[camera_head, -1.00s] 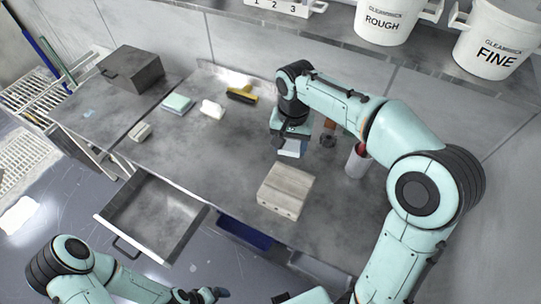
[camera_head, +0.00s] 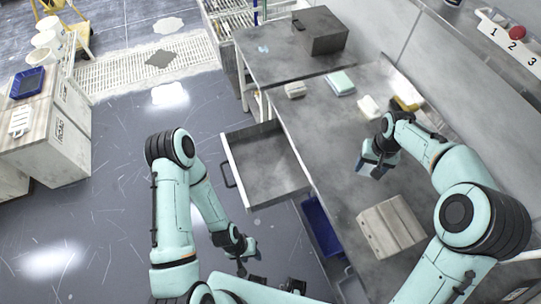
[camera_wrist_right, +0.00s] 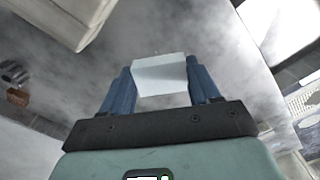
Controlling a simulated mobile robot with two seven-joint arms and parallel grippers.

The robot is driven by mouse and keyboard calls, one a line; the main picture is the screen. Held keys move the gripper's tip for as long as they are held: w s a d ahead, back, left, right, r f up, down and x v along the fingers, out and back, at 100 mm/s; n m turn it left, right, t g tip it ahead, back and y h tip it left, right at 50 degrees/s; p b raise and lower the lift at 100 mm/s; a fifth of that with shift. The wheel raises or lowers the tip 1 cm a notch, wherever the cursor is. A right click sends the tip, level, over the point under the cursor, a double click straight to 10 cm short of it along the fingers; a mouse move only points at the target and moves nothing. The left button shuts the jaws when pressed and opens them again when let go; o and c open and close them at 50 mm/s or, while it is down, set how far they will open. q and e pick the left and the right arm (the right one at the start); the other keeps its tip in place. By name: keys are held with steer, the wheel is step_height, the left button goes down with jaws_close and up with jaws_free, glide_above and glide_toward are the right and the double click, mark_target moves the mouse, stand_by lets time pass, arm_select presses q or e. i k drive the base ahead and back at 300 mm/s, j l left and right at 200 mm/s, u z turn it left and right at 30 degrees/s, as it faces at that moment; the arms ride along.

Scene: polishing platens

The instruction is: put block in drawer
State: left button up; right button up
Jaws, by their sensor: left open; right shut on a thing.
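In the head view the block is mostly hidden by the gripper. The metal drawer (camera_head: 262,178) is pulled open from the worktop's front and looks empty. My left gripper (camera_head: 243,252) is open and empty, low in front of the worktop, below the drawer in the picture.
A large pale block (camera_head: 391,226) sits on the worktop (camera_head: 335,150) beside my right arm. A dark box (camera_head: 320,30), a teal pad (camera_head: 340,83) and small white pieces lie further back. A blue bin (camera_head: 322,228) is under the worktop. The floor left of the drawer is clear.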

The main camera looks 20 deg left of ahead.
mark_target(259, 168)
steer(key=i+j+u, duration=0.2)
steer(key=j+u, duration=0.15)
steer(key=u, duration=0.15)
steer(key=i+j+u, duration=0.25)
steer(key=u, duration=0.2)
steer(key=i+j+z, duration=0.15)
steer(key=j, duration=0.25)
steer(key=i+j+z, duration=0.15)
steer(key=j, duration=0.25)
steer(key=j+z, duration=0.4)
steer(key=k+j+z, duration=0.1)
steer(key=j+z, duration=0.3)
